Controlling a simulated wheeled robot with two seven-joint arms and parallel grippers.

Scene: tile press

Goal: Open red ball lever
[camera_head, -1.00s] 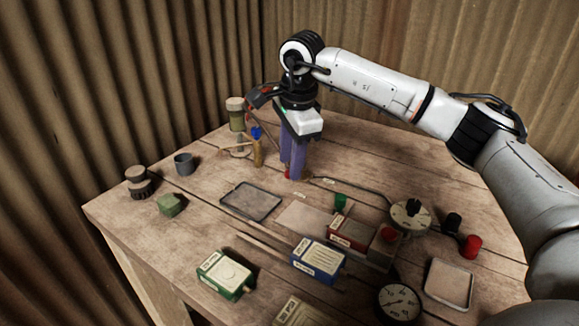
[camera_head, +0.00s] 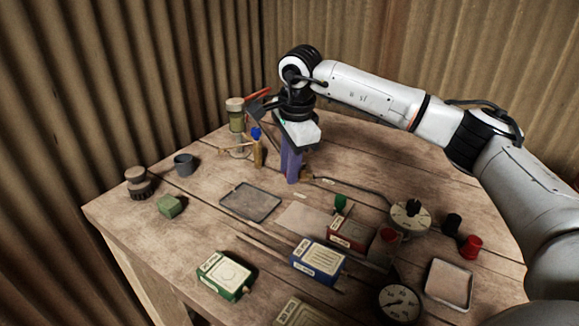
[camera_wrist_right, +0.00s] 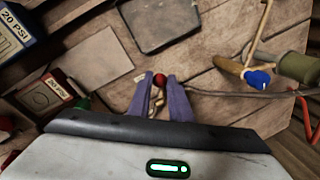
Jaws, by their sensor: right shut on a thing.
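The red ball (camera_wrist_right: 160,80) of the lever shows in the right wrist view between the tips of my right gripper's purple fingers. My right gripper (camera_head: 292,178) reaches down to the table in the head view and is shut on the red ball lever. In the right wrist view my right gripper (camera_wrist_right: 160,82) has its fingers on either side of the ball. A pale curved piece lies below the ball between the fingers. In the head view the fingers hide the ball. My left gripper is not in view.
A blue-topped valve (camera_head: 256,145) and an olive cylinder (camera_head: 236,115) stand left of the gripper. A dark tray (camera_head: 250,201) lies in front. A hose (camera_head: 350,186) runs right to a round fitting (camera_head: 410,218). Blue (camera_head: 318,260) and green (camera_head: 224,275) boxes stand nearer.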

